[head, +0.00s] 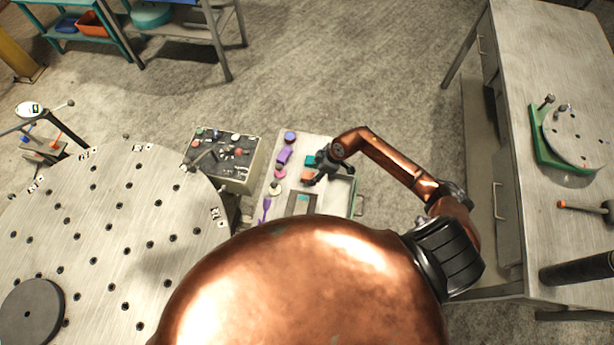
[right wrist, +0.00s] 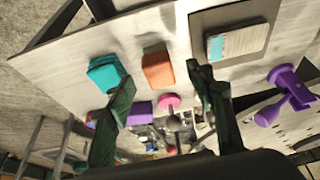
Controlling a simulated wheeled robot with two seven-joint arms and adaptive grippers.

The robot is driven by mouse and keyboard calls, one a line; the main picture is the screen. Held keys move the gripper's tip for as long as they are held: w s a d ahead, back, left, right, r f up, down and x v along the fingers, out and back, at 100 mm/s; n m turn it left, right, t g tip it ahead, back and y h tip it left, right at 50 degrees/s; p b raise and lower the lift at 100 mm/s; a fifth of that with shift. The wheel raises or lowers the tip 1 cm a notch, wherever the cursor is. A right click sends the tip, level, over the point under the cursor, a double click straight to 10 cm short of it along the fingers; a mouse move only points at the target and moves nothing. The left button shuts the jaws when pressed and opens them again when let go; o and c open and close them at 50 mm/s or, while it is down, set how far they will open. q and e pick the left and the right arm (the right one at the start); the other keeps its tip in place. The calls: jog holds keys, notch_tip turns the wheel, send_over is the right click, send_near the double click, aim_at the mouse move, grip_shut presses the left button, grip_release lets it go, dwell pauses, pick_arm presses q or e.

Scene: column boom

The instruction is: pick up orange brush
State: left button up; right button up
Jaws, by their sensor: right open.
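An orange block-like piece (head: 307,174), which looks like the orange brush, lies on a small pale tabletop (head: 273,205). The orange brush also shows in the right wrist view (right wrist: 157,70), between and beyond my fingertips; bristles cannot be made out. My right gripper (head: 318,178) is over the right side of the tabletop, close to the brush and partly covering the area around it. In the right wrist view my right gripper (right wrist: 163,82) has its two dark green fingers wide apart with nothing between them. My left gripper is not in view.
A teal block (right wrist: 107,72) lies close beside the brush. A pink knob (right wrist: 168,100), purple pieces (head: 284,155) and a dark framed plate (right wrist: 222,18) share the tabletop. A control box (head: 240,160) stands to its left. A large round perforated table (head: 110,230) fills the left.

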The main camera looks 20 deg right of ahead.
aim_at(308, 175)
jog(key=x, duration=0.5)
jog(key=shift+w+a+r, duration=0.2)
jog(key=shift+w, duration=0.15)
jog(key=shift+c, duration=0.3)
jog(key=c, duration=1.2)
jog(key=shift+r, duration=0.1)
jog(key=shift+r, duration=0.2)
notch_tip(308, 175, up, 2)
jog(key=shift+r, duration=0.15)
jog(key=s+r, duration=0.3)
jog(key=s, duration=0.1)
jog(key=s+a+r, duration=0.1)
jog(key=s+r, duration=0.2)
jog(key=s, duration=0.2)
jog(key=s+a+r, duration=0.1)
jog(key=s+r, duration=0.3)
jog(key=s, duration=0.1)
jog(key=shift+a, duration=0.25)
